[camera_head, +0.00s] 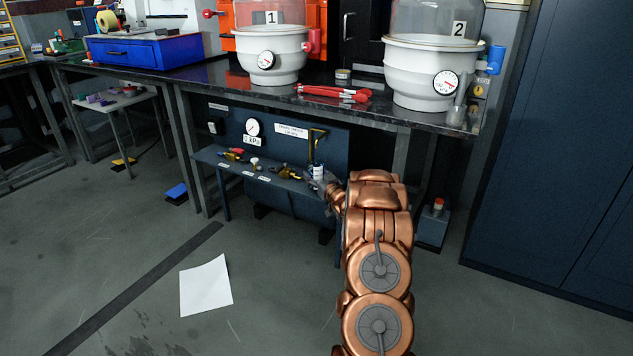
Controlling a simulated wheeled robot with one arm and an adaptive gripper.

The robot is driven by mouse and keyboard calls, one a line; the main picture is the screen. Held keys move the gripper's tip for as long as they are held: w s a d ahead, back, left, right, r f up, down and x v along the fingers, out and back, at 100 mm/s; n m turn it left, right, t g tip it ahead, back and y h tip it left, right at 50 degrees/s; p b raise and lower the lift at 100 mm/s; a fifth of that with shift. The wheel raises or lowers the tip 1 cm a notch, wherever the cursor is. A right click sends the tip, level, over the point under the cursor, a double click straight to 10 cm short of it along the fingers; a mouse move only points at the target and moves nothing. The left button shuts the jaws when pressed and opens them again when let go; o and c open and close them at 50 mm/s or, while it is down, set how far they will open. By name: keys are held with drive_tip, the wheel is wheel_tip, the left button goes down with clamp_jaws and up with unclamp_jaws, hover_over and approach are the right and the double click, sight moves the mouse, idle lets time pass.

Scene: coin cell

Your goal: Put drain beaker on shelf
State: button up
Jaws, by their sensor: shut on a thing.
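A small pale beaker (317,172) with a dark band stands out at the right end of the low shelf (232,172), below a bent brass pipe (316,138). My gripper (324,184) is at the beaker, reaching in from the lower right. It is shut on the beaker. The fingers are small and partly hidden behind my copper arm, so the exact grip is unclear. I cannot tell whether the beaker's base touches the shelf.
The low shelf carries several brass valves with coloured handles (232,154), under a gauge (253,127). A paper sheet (206,285) lies on the open floor.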

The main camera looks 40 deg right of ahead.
drive_tip(key=shift+f, duration=0.7)
drive_tip(key=shift+r, duration=0.1)
drive_tip(key=o, duration=1.3)
